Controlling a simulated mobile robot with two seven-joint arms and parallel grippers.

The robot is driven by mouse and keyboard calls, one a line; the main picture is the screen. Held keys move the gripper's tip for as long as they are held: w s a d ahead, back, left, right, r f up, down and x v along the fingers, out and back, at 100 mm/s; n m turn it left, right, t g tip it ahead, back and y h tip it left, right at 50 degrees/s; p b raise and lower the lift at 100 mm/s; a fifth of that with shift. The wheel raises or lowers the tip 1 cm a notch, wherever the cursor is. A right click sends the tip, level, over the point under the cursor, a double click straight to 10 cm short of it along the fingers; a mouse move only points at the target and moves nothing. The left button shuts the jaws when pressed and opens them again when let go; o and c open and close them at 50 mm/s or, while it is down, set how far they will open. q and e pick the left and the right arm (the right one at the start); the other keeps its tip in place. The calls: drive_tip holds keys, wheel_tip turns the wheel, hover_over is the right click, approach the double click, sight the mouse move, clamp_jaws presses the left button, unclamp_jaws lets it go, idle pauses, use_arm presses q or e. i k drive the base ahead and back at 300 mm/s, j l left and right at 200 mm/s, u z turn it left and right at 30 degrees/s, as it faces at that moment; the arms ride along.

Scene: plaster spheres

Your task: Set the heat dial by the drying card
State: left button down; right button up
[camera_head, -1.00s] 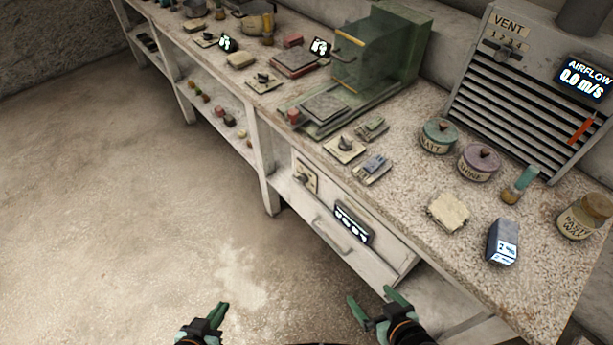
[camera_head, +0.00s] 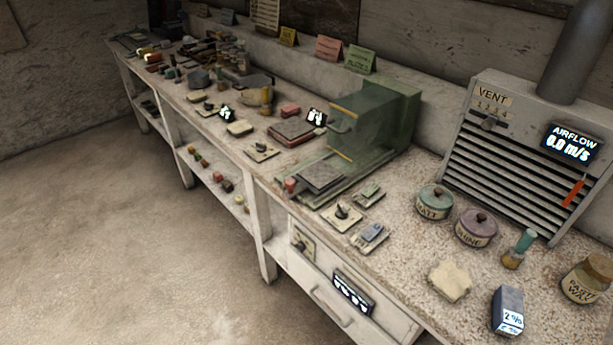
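A dial on a small plate (camera_head: 303,243) sits on the front of the drawer unit, left of a lit display (camera_head: 353,292) too small to read. Other knobs on plates stand on the bench top, one near the front (camera_head: 342,213) and one farther left (camera_head: 262,151). I cannot tell which is the heat dial. Neither gripper is in view.
A speckled bench top (camera_head: 405,250) carries a green glass-fronted cabinet (camera_head: 375,125), lidded pots (camera_head: 434,203), a pale block (camera_head: 450,281), a dark box (camera_head: 508,311) and a jar (camera_head: 587,279). A vent unit (camera_head: 515,150) reads airflow 0.0 m/s. Floor is clear at left.

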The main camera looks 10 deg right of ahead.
sight(300, 246)
drive_tip(key=z, duration=0.45)
drive_tip(key=i+j+z, duration=0.1)
drive_tip(key=z, duration=0.25)
drive_tip(key=j+z, duration=0.25)
drive_tip(key=z, duration=0.15)
drive_tip(key=j+z, duration=0.2)
drive_tip(key=z, duration=0.15)
drive_tip(key=j+z, duration=0.25)
drive_tip(key=j, duration=0.2)
drive_tip(key=j+z, duration=0.3)
drive_tip(key=j, duration=0.15)
drive_tip(key=j+z, duration=0.1)
drive_tip(key=j, duration=0.35)
drive_tip(key=k+j+z, duration=0.1)
drive_tip(key=j, duration=0.35)
drive_tip(key=k+j, duration=0.15)
drive_tip(key=j, duration=0.3)
drive_tip(key=k+j+z, duration=0.15)
drive_tip(key=j, duration=0.3)
drive_tip(key=i, duration=0.05)
